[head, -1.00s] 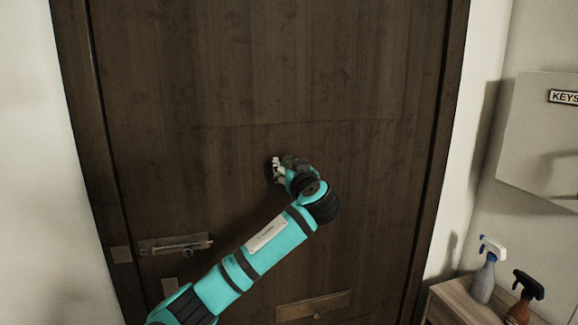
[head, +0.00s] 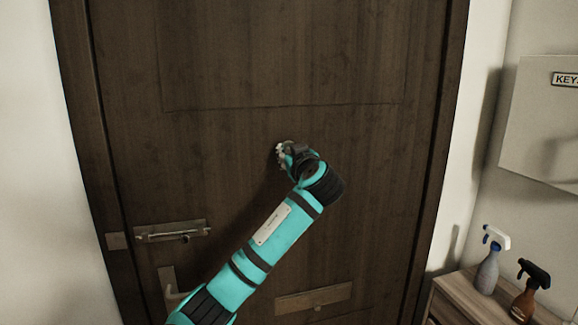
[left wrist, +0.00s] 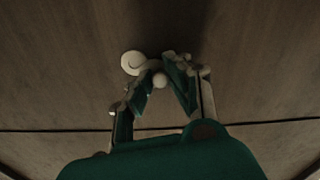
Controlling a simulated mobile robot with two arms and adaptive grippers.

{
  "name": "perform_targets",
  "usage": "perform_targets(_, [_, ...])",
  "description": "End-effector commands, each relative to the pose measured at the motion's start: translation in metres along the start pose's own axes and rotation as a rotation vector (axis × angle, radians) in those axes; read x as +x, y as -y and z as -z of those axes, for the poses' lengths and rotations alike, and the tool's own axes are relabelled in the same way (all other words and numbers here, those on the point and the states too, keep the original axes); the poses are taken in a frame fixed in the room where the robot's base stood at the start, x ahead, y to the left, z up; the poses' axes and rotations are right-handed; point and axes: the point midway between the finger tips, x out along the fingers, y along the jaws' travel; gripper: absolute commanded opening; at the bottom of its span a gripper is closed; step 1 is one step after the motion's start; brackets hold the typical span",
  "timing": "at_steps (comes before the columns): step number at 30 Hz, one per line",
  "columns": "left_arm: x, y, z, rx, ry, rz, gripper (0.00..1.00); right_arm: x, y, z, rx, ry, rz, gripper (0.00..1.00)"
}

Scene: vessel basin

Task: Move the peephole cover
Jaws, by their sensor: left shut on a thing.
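The dark wooden door (head: 230,60) fills the middle of the head view. The peephole cover (left wrist: 133,62) shows in the left wrist view as a small pale round piece on the door, just left of my fingertips. A small pale ball-shaped part lies between the fingers beside it. My left gripper (head: 282,152) is at the door face, below the horizontal seam, and hides the peephole in the head view. In the left wrist view my left gripper (left wrist: 161,72) is closed around the small pale part. My right gripper is not in view.
A metal latch (head: 155,232) and a door handle (head: 168,285) are at the lower left of the door. A mail slot plate (head: 300,299) is low on it. Two spray bottles (head: 488,270) stand on a wooden cabinet at right, below a white key box (head: 540,120).

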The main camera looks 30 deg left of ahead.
Motion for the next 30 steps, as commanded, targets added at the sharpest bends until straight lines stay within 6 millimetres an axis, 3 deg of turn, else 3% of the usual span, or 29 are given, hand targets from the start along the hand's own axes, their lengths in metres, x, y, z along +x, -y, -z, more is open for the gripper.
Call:
perform_targets(1, [-0.001,0.002,-0.014,-0.045,0.003,-0.001,0.00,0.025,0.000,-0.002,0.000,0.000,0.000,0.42])
perform_targets(3, [-0.001,0.001,-0.017,-0.106,0.002,-0.002,0.00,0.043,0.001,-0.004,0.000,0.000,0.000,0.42])
perform_targets(12, [-0.001,-0.005,-0.022,-0.388,0.005,0.000,0.00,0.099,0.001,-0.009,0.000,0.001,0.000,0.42])
perform_targets(21, [-0.001,-0.013,-0.026,-0.667,0.006,0.001,0.00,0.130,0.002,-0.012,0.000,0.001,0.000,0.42])
perform_targets(30, [0.000,-0.020,-0.027,-0.908,0.006,0.003,0.00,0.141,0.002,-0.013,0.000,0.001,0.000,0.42])
